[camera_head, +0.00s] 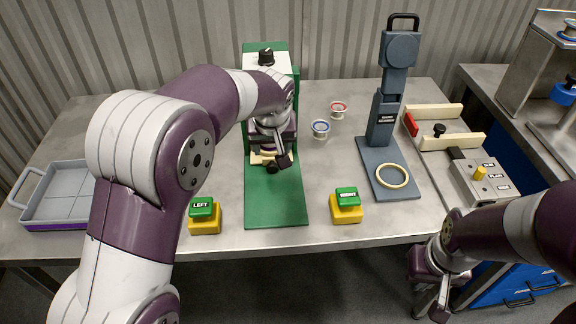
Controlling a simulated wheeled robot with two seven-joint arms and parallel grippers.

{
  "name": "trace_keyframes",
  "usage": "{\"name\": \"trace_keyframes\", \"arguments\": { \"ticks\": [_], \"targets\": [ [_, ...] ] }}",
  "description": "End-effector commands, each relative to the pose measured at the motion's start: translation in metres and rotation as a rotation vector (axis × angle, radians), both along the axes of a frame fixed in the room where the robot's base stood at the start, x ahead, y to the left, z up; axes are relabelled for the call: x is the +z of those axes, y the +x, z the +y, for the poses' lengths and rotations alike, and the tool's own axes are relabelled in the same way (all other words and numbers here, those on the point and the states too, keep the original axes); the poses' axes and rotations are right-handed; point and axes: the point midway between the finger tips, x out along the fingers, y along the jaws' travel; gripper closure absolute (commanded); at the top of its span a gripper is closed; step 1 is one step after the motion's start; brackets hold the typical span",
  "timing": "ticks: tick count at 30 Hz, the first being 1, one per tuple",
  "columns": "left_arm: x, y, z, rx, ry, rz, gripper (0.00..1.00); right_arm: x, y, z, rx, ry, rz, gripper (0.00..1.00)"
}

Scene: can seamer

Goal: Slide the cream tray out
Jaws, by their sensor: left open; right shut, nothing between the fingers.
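The cream tray (257,159) shows as a small cream edge low in the green machine (254,62), with a dark round knob (271,167) at its front. My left arm and hand hide most of it. My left gripper (282,161) is open, right at the front of the tray beside the knob. I cannot tell whether a finger touches the knob. My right gripper (430,304) is shut and empty, low in front of the table's right end, away from the tray.
The green base (275,203) in front of the tray is clear. Yellow LEFT (204,221) and RIGHT (346,210) button boxes flank it. Cans with blue (320,129) and red (338,110) rims and a blue-grey press (386,125) stand right. A grey tray (61,193) lies left.

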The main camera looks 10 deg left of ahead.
Motion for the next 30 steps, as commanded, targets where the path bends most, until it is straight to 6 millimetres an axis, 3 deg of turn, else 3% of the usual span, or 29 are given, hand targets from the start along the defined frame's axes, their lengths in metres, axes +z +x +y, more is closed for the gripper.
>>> {"name": "trace_keyframes", "arguments": {
  "ticks": [12, 18, 25, 26, 30],
  "targets": [
    [-0.091, 0.035, 0.010, -0.001, -0.001, 0.002, 0.41, -0.004, 0.000, 0.000, 0.000, 0.000, 0.001, 1.00],
    [-0.108, 0.043, 0.013, -0.002, 0.000, 0.000, 0.41, -0.004, 0.000, 0.000, 0.000, 0.000, 0.001, 1.00],
    [-0.109, 0.043, 0.013, -0.004, 0.000, -0.001, 0.41, -0.004, 0.000, 0.000, 0.000, 0.000, 0.001, 1.00],
    [-0.109, 0.043, 0.013, -0.004, 0.000, -0.001, 0.44, -0.004, 0.000, 0.000, 0.000, 0.000, 0.001, 1.00],
    [-0.108, 0.043, 0.012, -0.004, 0.000, -0.001, 0.90, -0.004, 0.000, 0.000, 0.000, 0.000, 0.001, 1.00]
  ]
}}
